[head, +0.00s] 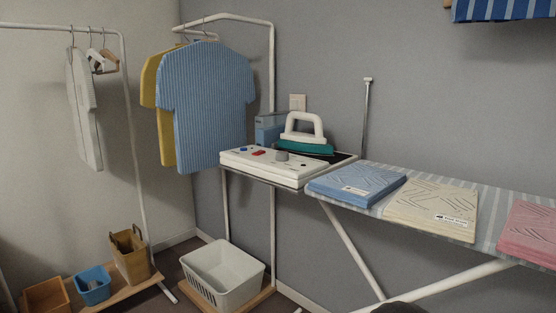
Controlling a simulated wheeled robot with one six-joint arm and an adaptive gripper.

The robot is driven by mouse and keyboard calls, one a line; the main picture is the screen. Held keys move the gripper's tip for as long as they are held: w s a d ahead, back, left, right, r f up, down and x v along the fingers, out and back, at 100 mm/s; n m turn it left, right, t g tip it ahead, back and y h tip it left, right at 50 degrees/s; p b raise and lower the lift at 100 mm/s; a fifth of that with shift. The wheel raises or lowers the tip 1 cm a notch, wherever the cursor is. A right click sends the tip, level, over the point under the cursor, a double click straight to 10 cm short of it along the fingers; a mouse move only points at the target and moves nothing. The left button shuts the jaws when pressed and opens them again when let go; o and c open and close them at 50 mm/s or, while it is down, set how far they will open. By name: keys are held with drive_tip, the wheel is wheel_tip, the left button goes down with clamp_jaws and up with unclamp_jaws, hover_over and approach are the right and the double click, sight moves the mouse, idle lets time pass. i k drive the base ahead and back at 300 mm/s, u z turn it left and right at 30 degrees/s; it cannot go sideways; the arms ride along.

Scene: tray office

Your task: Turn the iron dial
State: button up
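The iron (304,127) has a white loop handle and a teal lower body. It stands at the back of a white control unit on a dark-topped stand. The control unit (290,173) has a grey knob, the dial (282,156), on its top near the right. A red piece (258,153) and a small blue piece (243,149) sit left of the dial. The dial's pointer marking is too small to read. My gripper is not in view, and nothing touches the dial.
A striped ironing board (484,188) to the right carries folded blue (357,183), cream (432,207) and pink (530,228) shirts. A white basket (222,275) is below. Shirts hang from a rail at left.

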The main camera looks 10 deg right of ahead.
sight(280, 155)
drive_tip(key=k, duration=0.25)
drive_tip(key=u, duration=1.6)
drive_tip(key=i, duration=1.1)
drive_tip(key=z, duration=2.45)
